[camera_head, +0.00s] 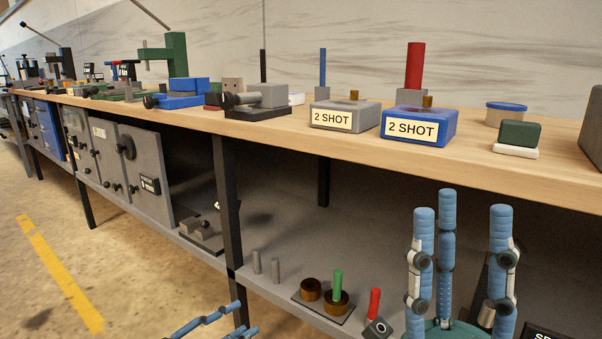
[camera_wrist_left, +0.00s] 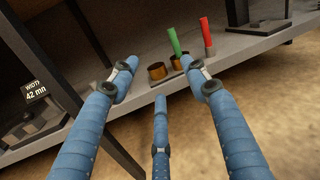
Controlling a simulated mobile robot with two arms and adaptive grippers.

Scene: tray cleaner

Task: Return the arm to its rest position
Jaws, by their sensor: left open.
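My left gripper (camera_head: 238,318) shows only partly at the bottom edge of the head view, in front of the lower shelf. In the left wrist view its three blue fingers (camera_wrist_left: 160,76) are spread apart with nothing between them. Beyond the fingertips are two brown cups (camera_wrist_left: 157,71) on the shelf, a green peg (camera_wrist_left: 174,42) and a red peg (camera_wrist_left: 206,33); the gripper touches none of them as far as I see. My right gripper (camera_head: 458,205) points up at the lower right of the head view, its fingers apart and empty, in front of the shelf.
The wooden worktop (camera_head: 300,140) carries a grey box (camera_head: 345,105) and a blue box (camera_head: 440,120), both labelled "2 SHOT", plus vises and fixtures. A dark table leg (camera_head: 228,200) stands left of the cups. Open floor (camera_head: 130,265) lies in front.

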